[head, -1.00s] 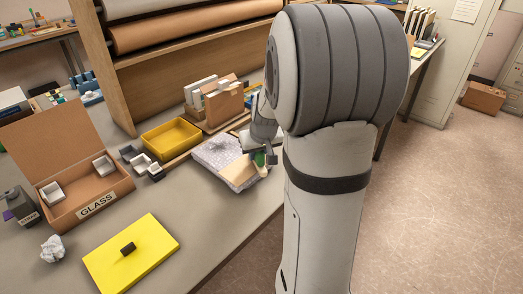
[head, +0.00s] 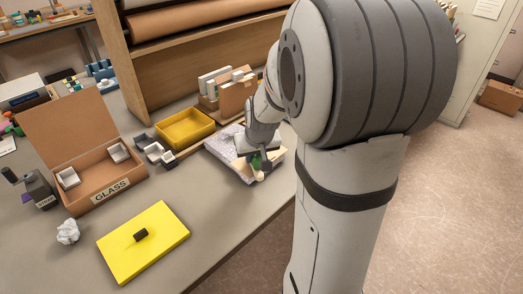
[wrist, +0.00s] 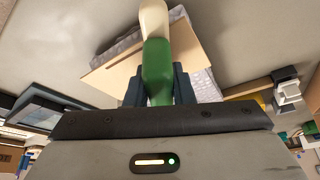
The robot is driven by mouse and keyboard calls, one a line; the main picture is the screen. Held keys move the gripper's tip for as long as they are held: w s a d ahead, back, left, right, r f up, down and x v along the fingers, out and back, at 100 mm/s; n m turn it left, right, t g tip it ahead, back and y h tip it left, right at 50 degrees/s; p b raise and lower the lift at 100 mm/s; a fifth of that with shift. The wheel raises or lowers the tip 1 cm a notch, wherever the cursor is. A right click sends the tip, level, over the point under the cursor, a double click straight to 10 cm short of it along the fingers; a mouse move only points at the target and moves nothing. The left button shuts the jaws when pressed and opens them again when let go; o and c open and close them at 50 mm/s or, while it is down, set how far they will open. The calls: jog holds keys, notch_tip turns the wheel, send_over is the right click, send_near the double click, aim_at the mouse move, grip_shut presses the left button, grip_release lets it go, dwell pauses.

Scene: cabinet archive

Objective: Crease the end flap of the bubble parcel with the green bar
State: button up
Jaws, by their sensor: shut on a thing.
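My gripper (wrist: 158,88) is shut on the green bar (wrist: 157,70), which has a cream-coloured end pointing away from the jaws. The bubble parcel (head: 222,142) lies on the grey bench, partly hidden by my gripper (head: 257,160) in the head view. Its tan end flap (wrist: 117,78) lies beneath the bar in the wrist view, with bubble wrap (wrist: 115,47) showing beyond it. The bar crosses over the flap; I cannot tell whether it touches it.
A yellow tray (head: 166,137) and small grey boxes stand left of the parcel. An open carton marked GLASS (head: 110,189) stands further left. A yellow board with a black block (head: 140,235) lies in front. A file rack stands behind the parcel.

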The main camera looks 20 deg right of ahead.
jog(key=shift+s+a, duration=0.15)
jog(key=shift+a, duration=0.2)
notch_tip(320, 180, up, 5)
jog(key=p, duration=0.3)
jog(key=shift+r+p, duration=0.15)
jog(key=shift+p, duration=0.15)
jog(key=w+d+b, duration=0.1)
jog(key=d, duration=0.2)
jog(key=w+d+f+b, duration=0.1)
jog(key=d, duration=0.2)
jog(key=w+d+f+b, duration=0.1)
jog(key=w+d, duration=0.1)
jog(key=d, duration=0.2)
jog(key=shift+d+f+b, duration=0.1)
jog(key=shift+f+b, duration=0.1)
jog(key=shift+b, duration=0.1)
jog(key=shift+f+b, duration=0.55)
